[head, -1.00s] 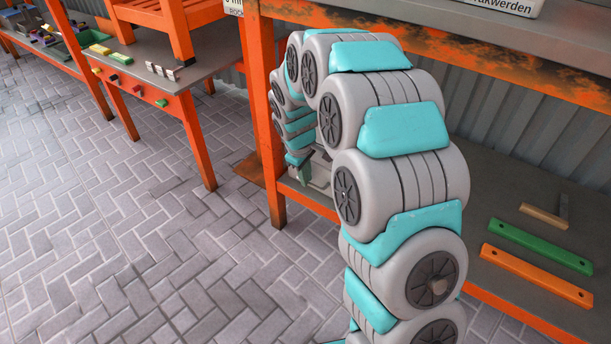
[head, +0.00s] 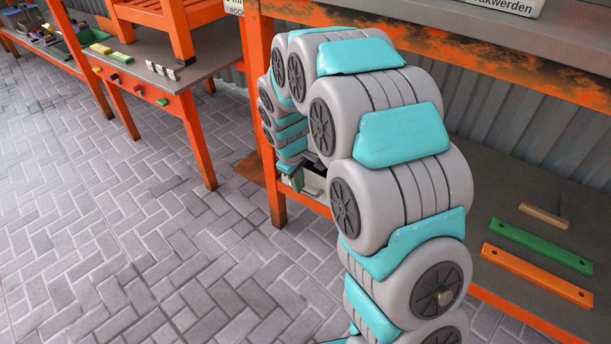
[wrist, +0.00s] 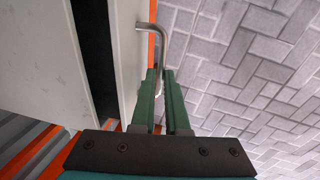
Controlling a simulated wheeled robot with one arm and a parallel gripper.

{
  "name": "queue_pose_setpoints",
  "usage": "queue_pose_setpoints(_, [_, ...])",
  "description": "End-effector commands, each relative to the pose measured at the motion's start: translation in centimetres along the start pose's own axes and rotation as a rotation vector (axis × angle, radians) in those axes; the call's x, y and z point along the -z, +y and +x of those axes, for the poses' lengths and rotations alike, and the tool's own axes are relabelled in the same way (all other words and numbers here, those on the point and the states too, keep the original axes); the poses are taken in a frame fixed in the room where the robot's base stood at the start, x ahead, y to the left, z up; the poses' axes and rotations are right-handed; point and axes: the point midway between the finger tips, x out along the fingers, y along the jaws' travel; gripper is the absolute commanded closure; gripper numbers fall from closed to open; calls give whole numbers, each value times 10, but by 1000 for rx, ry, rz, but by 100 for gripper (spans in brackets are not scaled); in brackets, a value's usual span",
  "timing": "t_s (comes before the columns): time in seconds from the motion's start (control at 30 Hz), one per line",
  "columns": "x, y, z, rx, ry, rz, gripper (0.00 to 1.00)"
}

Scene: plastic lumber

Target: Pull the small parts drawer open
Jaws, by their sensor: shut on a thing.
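The small parts drawer (wrist: 125,50) shows a pale front with a bent metal handle (wrist: 150,30) in the wrist view. A dark gap lies between this front and the pale cabinet body (wrist: 45,60), so the drawer stands partly open. My gripper (wrist: 161,80) is shut on the handle, with its green fingers on either side of the bar.
The cabinet stands on the lower shelf of an orange-framed workbench (head: 277,200). A green bar (head: 540,246), an orange bar (head: 536,275) and a tan piece (head: 543,215) lie on that shelf to the right. Paved floor (head: 130,240) in front is clear.

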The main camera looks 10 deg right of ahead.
Motion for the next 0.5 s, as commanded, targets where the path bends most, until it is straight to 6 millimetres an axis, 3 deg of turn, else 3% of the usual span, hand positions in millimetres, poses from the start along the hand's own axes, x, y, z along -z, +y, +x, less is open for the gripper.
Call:
queue_pose_setpoints(0.1, [2,-37,-9,-3,5,-7,100])
queue_pose_setpoints(0.3, [1,-87,-18,-3,6,-5,100])
queue_pose_setpoints(0.5, [1,-104,-21,-4,9,0,100])
